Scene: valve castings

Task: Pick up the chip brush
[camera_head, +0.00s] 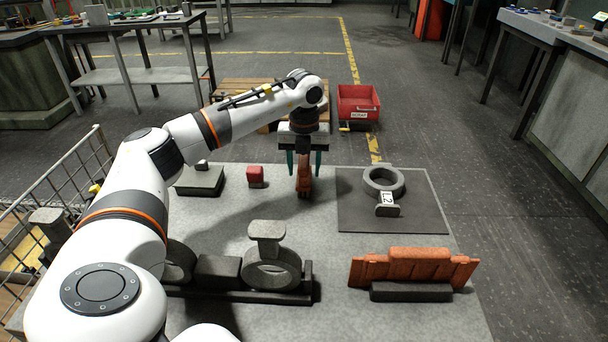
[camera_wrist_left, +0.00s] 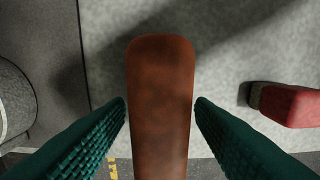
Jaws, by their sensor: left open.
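The chip brush, seen as an upright reddish-brown handle (camera_head: 304,182), stands near the far edge of the grey table. In the left wrist view the brown handle (camera_wrist_left: 160,85) runs between the two green ridged fingers. My left gripper (camera_head: 304,165) points down over it, one finger on each side. The left gripper (camera_wrist_left: 160,108) is open, with a small gap visible between each fingertip and the handle. The lower end of the brush is hard to make out. My right gripper is not in view.
A red block (camera_head: 255,174) lies left of the brush. A ring casting (camera_head: 384,181) with an L2 tag sits on a dark mat (camera_head: 430,212) at right. Castings (camera_head: 272,268) and an orange part (camera_head: 415,262) stand nearer. A red bin (camera_head: 358,101) is beyond the table.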

